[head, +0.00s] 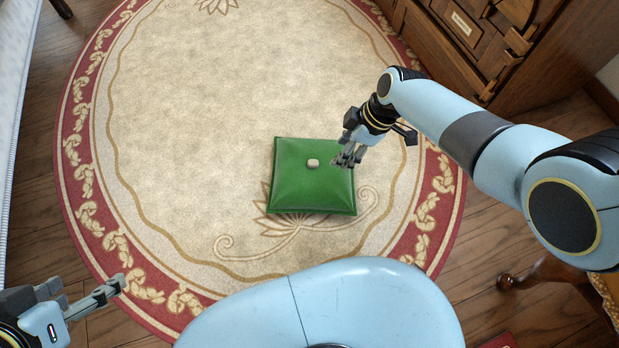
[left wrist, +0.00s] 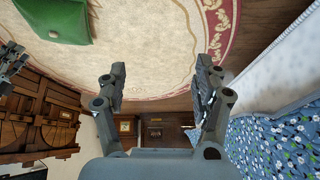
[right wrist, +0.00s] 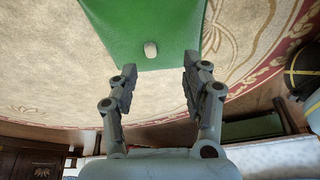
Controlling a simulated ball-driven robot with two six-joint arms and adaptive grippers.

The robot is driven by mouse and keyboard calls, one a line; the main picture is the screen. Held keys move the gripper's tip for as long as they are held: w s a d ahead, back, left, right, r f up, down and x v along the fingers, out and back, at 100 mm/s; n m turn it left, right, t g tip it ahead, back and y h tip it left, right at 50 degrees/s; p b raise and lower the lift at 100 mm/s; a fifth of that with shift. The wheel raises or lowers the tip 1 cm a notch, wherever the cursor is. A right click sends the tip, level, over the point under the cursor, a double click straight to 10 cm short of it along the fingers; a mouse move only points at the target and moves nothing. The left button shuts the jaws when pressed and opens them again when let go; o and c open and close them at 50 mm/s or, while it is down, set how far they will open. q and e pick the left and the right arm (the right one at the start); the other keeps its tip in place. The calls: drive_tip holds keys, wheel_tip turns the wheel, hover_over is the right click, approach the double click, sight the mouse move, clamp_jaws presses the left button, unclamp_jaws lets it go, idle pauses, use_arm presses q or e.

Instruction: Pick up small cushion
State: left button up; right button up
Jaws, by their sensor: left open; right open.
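The small green cushion (head: 308,190) lies on the round rug, with a pale button-like knob (head: 313,163) on its top. It also shows at the upper left of the left wrist view (left wrist: 58,20) and at the top of the right wrist view (right wrist: 140,32). My right gripper (head: 347,160) is open and hangs over the cushion's upper right edge in the head view. In the right wrist view its fingers (right wrist: 158,92) are apart with nothing between them. My left gripper (head: 95,298) is open and empty at the lower left, well away from the cushion. Its fingers (left wrist: 162,85) are spread.
The cream and red rug (head: 200,120) is otherwise clear around the cushion. A carved wooden armoire (head: 480,45) stands at the upper right. A wooden furniture leg (head: 530,272) is at the lower right. A blue floral cover (left wrist: 280,140) shows in the left wrist view.

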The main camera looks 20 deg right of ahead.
drive_tip(key=shift+n+y, duration=0.3)
drive_tip(key=shift+n, duration=0.3)
drive_tip(key=w+a+f+b, duration=0.2)
drive_tip(key=f, duration=0.1)
drive_tip(key=shift+w+a+f+b, duration=0.1)
drive_tip(key=shift+w+a+b, duration=0.1)
drive_tip(key=shift+w+b, duration=0.15)
drive_tip(key=shift+w+a+f+b, duration=0.1)
drive_tip(key=shift+a+f+b, duration=0.1)
drive_tip(key=shift+f+b, duration=0.3)
use_arm(q)
drive_tip(key=t, duration=0.1)
drive_tip(key=f+t, duration=0.1)
drive_tip(key=t, duration=0.1)
drive_tip(key=f+t, duration=0.1)
drive_tip(key=t, duration=0.1)
drive_tip(key=shift+s+d+f, duration=0.1)
drive_tip(key=shift+d, duration=0.15)
use_arm(e)
drive_tip(key=shift+w+a+f, duration=0.1)
drive_tip(key=shift+a+f, duration=0.05)
drive_tip(key=shift+f, duration=0.25)
